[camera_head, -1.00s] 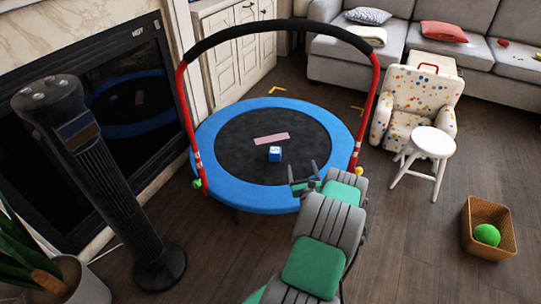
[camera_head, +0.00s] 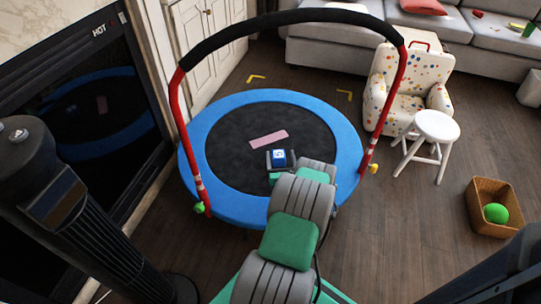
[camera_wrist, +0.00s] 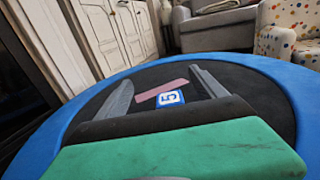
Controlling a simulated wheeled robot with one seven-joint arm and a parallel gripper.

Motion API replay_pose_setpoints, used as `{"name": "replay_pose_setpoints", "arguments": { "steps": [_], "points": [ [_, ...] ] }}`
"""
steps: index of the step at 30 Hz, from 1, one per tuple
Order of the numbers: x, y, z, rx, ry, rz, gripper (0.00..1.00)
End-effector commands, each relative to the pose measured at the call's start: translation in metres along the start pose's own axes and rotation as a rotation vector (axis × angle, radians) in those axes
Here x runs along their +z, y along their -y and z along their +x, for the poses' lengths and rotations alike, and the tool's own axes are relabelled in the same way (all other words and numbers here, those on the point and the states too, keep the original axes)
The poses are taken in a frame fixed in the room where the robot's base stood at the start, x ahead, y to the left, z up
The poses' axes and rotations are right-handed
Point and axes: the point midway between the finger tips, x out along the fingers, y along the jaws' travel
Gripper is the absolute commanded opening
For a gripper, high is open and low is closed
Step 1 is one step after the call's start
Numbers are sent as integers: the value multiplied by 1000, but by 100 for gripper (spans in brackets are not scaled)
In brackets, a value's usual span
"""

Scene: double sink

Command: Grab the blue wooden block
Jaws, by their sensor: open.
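The blue wooden block (camera_head: 279,158) has a white marking on its face and sits on the black mat of the small trampoline (camera_head: 230,140). In the wrist view the block (camera_wrist: 170,97) lies between my two fingers, beyond the palm. My gripper (camera_head: 281,158) reaches over the trampoline from the near side, with its fingers on either side of the block in the head view. It is open and holds nothing. Whether the fingers are level with the block or above it I cannot tell.
A pink flat piece (camera_head: 268,140) lies just behind the block. A padded black bar on red posts (camera_head: 388,105) arches over the trampoline. A black tower fan (camera_head: 75,215) stands at left, a white stool (camera_head: 432,128) and a wicker basket (camera_head: 490,220) at right.

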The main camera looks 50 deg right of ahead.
Motion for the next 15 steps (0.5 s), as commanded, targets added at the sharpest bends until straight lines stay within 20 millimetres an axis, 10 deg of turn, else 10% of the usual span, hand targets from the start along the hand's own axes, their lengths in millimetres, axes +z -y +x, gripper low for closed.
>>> {"name": "replay_pose_setpoints", "arguments": {
  "steps": [9,15],
  "points": [
    [-78,2,-2,-4,-2,0,80],
    [-73,1,14,-1,-1,-1,80]
  ]
}}
